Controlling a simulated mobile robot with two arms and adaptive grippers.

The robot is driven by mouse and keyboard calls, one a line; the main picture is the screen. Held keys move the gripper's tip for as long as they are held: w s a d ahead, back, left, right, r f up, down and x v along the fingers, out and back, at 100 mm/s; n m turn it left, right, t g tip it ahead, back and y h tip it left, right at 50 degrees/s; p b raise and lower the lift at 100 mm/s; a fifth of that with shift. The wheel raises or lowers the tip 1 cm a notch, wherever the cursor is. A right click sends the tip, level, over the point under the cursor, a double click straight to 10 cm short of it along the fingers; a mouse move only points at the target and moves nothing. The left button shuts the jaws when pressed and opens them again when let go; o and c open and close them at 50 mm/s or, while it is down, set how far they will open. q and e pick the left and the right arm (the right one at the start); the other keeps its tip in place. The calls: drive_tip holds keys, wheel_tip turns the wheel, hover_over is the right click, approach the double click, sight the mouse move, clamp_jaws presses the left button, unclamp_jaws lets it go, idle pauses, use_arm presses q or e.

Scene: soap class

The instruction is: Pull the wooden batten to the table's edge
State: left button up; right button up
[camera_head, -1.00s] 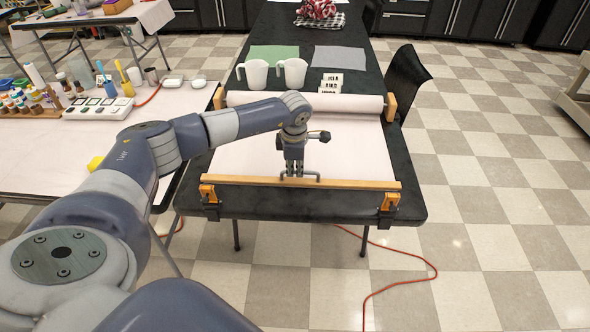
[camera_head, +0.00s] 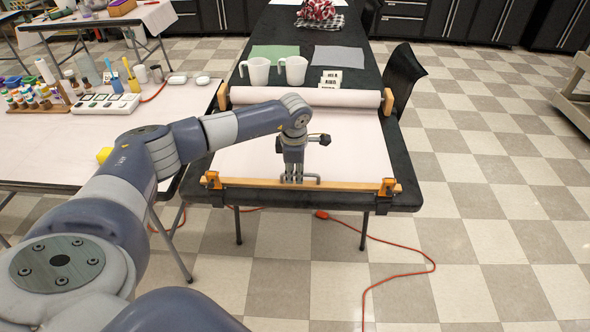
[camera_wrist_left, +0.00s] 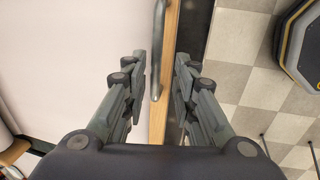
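The wooden batten (camera_head: 345,185) lies across the front of the white sheet on the black table, close to the table's front edge. It carries a grey metal handle (camera_wrist_left: 156,50), seen from above in the left wrist view. My left gripper (camera_wrist_left: 160,58) points down with a finger on each side of the handle. Gaps show between the fingers and the handle, so it looks open around it; contact is not clear. Orange clamps (camera_head: 212,181) (camera_head: 387,187) sit at the batten's two ends. My right gripper is not in view.
The paper roll (camera_head: 305,96) lies behind the sheet, with two white jugs (camera_head: 293,70) beyond. A side table (camera_head: 60,140) with bottles stands left, and a black chair (camera_head: 404,78) right. A red cable (camera_head: 400,274) lies on the open floor in front.

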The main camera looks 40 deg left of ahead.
use_arm(q)
wheel_tip(320, 180, up, 12)
drive_tip(key=s+d, duration=0.1)
drive_tip(key=s, duration=0.1)
idle(0.5)
drive_tip(key=shift+d+f, duration=0.1)
drive_tip(key=shift+d, duration=0.1)
